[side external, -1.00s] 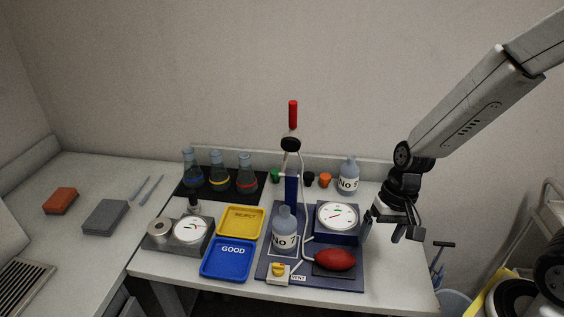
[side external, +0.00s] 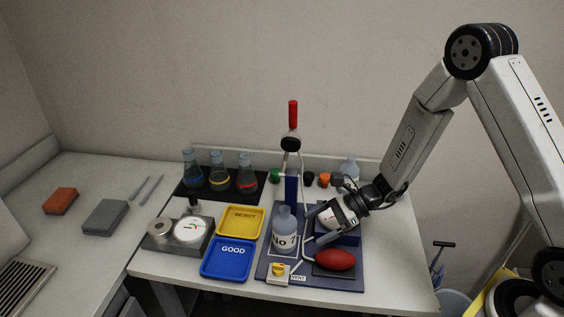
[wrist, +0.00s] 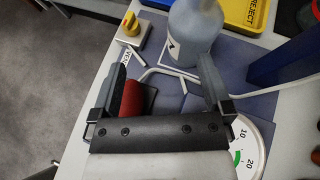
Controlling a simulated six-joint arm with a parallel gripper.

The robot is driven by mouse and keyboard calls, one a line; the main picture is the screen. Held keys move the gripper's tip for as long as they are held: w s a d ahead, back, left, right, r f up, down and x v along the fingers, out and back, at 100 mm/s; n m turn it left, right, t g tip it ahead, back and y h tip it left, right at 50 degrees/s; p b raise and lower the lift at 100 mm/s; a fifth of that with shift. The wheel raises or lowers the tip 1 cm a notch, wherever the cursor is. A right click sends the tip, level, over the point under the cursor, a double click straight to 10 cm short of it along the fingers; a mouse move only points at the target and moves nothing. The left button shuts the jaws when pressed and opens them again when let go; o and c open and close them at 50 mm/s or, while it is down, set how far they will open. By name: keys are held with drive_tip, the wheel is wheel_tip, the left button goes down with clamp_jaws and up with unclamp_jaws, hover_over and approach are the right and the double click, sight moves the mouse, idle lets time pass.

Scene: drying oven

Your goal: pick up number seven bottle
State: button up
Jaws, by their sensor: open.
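A grey-blue bottle with a white, partly legible label (side external: 284,233) stands upright on the blue base plate of the stand. It also shows at the top of the wrist view (wrist: 193,32); I cannot read a seven on it. A second similar bottle (side external: 350,166) stands at the back right, mostly hidden behind my arm. My gripper (side external: 308,226) is open and empty, tilted toward the first bottle from its right. In the wrist view my gripper (wrist: 163,82) has its two fingers apart, with the bottle beyond the tips, not between them.
A red bulb (side external: 336,260) lies just below my gripper. A dial gauge (side external: 336,217) is partly covered by my gripper. The stand's post (side external: 291,188), a white tube and a yellow-knobbed valve (side external: 279,272) surround the bottle. Blue (side external: 228,262) and yellow (side external: 238,224) trays lie left.

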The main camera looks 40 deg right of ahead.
sight(285, 227)
drive_tip(key=shift+w+d+f+m+t, duration=0.2)
drive_tip(key=shift+w+d+m+t, duration=0.1)
drive_tip(key=shift+w+m+t, duration=0.3)
drive_tip(key=shift+w+d+f+m+t, duration=0.25)
drive_tip(key=shift+w+m+t, duration=0.25)
drive_tip(key=shift+w+m, duration=0.2)
drive_tip(key=shift+x, duration=1.3)
drive_tip(key=shift+a, duration=0.1)
drive_tip(key=shift+x, duration=2.5)
drive_tip(key=shift+w+r, duration=0.1)
drive_tip(key=shift+r, duration=0.1)
drive_tip(key=c, duration=1)
drive_tip(key=shift+r, duration=0.2)
